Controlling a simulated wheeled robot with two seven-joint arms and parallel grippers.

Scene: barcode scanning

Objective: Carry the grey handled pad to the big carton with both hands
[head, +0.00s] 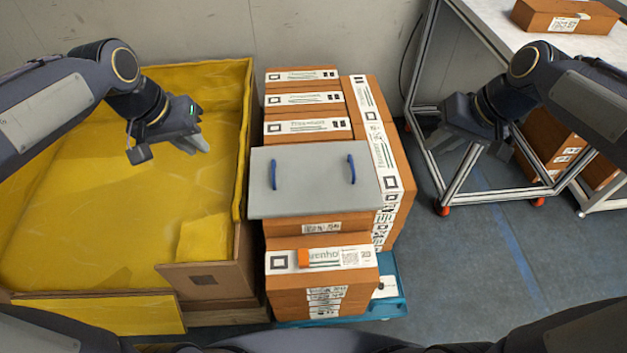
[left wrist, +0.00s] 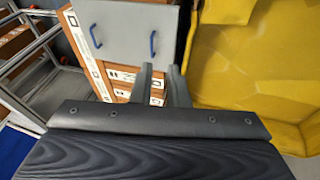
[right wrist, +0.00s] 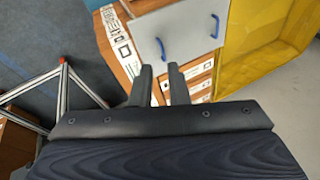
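The grey pad (head: 311,181) with two blue handles (head: 274,175) (head: 351,169) lies flat on stacked orange-brown boxes in the middle of the head view. It also shows in the left wrist view (left wrist: 122,35) and the right wrist view (right wrist: 178,35). The big carton (head: 247,150) stands open to the left of the stack, lined with crumpled yellow. My left gripper (head: 172,152) is open and empty above the carton, left of the pad. My right gripper (head: 472,150) is open and empty, well to the right of the pad. Neither touches the handles.
Labelled boxes (head: 300,75) are stacked around the pad on a blue pallet (head: 398,300). A metal-framed table (head: 480,22) with a box (head: 562,15) stands at right. Floor between stack and table is clear.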

